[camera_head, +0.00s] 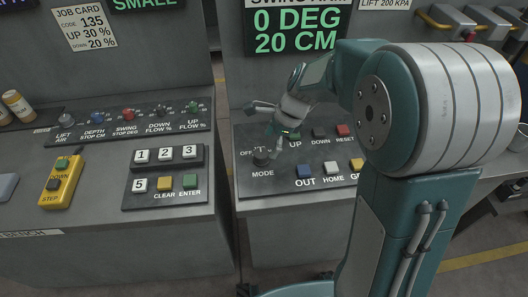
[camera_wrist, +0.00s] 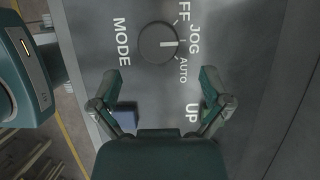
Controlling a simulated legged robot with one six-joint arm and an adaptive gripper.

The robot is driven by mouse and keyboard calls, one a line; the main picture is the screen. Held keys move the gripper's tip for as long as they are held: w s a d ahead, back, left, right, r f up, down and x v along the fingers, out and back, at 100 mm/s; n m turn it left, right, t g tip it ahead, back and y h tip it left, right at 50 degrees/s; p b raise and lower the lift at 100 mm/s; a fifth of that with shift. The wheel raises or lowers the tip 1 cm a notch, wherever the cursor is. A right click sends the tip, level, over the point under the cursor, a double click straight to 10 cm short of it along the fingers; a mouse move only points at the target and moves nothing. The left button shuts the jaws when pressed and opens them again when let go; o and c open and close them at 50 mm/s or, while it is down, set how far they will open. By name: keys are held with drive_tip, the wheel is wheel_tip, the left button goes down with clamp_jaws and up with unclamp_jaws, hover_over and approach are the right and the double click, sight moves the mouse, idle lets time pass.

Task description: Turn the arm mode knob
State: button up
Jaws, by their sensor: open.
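The dark round mode knob (camera_wrist: 151,40) is just ahead of my gripper's fingertips in the wrist view, centred between their lines. Its white pointer mark faces right in that view, toward the JOG label, with AUTO and the partly cut OFF label to either side. In the head view the knob (camera_head: 261,158) sits at the left of the right-hand panel, above the word MODE. My gripper (camera_head: 264,130) is over the panel, close to the knob. In the wrist view my gripper (camera_wrist: 160,82) has its fingers wide apart with nothing between them. I see no contact with the knob.
A blue OUT button (camera_head: 305,171) and a green UP button (camera_head: 294,134) are near the knob. HOME (camera_head: 331,168), DOWN (camera_head: 319,132) and RESET (camera_head: 343,130) stand further right. The left console holds a keypad (camera_head: 163,180) and a yellow step pendant (camera_head: 61,185).

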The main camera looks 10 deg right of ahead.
sight(262, 153)
drive_tip(key=a+f, duration=0.1)
drive_tip(key=f, duration=0.1)
drive_tip(key=a+f, duration=0.1)
drive_tip(key=a, duration=0.1)
drive_tip(key=shift+a+f, duration=0.2)
drive_tip(key=shift+f, duration=0.2)
drive_tip(key=shift+d, duration=0.6)
drive_tip(key=c, duration=0.9)
drive_tip(key=shift+c, duration=1.4)
drive_tip(key=shift+s, duration=0.1)
drive_tip(key=shift+a, duration=0.2)
